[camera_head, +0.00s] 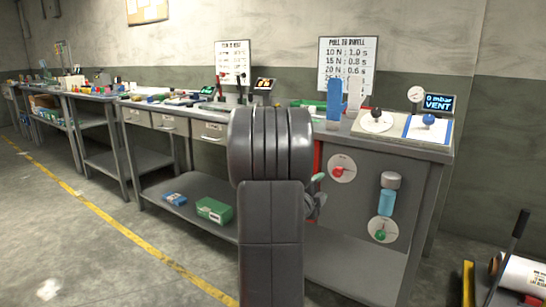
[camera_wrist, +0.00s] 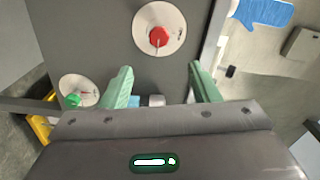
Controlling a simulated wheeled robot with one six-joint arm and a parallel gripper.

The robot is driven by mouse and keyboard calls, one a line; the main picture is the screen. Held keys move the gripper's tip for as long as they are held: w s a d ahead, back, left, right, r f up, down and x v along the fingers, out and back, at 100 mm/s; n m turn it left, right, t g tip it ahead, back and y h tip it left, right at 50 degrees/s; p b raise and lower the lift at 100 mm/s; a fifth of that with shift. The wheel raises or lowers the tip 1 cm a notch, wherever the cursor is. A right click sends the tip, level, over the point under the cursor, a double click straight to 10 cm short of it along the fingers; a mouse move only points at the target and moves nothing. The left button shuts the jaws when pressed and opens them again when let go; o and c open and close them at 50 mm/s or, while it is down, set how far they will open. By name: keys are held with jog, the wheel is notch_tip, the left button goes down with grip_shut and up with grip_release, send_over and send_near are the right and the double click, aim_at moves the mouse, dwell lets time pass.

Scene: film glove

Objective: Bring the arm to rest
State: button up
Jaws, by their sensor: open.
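My arm rises in the middle of the camera_head view and covers part of the bench front. My gripper (camera_head: 318,190) shows only in part at the arm's right edge, in front of the bench's panel side; the rest is hidden behind the arm. In the wrist view my gripper (camera_wrist: 160,68) is open, its two green fingers spread wide with no object clasped. Beyond them is the grey panel with a red knob on a white dial (camera_wrist: 174,20). A small grey-blue thing, partly hidden by the gripper body, shows between the finger bases.
The bench's panel side has the red-knob dial (camera_head: 342,160), a blue cylinder with a grey cap (camera_head: 388,200) and a green-knob dial (camera_head: 382,223). A blue glove shape (camera_head: 334,95) stands on top. A green box (camera_head: 214,210) lies on the lower shelf. Floor (camera_head: 60,240) is free at left.

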aim_at(336, 172)
jog(key=b+x, duration=0.1)
jog(key=x, duration=1.2)
jog(key=shift+w+d, duration=0.25)
jog(key=shift+a+r+n+p, duration=0.1)
jog(key=shift+r+n+p, duration=0.05)
jog(key=shift+n+p, duration=0.9)
jog(key=n+p, duration=0.4)
jog(key=n, duration=0.2)
jog(key=shift+n, duration=0.25)
jog(key=n+p, duration=0.4)
jog(key=shift+n, duration=0.4)
jog(key=n+p, duration=0.2)
jog(key=shift+p, duration=0.3)
jog(key=shift+n+p, duration=0.5)
jog(key=shift+n, duration=0.4)
jog(key=shift+f, duration=0.2)
jog(key=shift+a+r, duration=0.1)
jog(key=shift+r, duration=0.05)
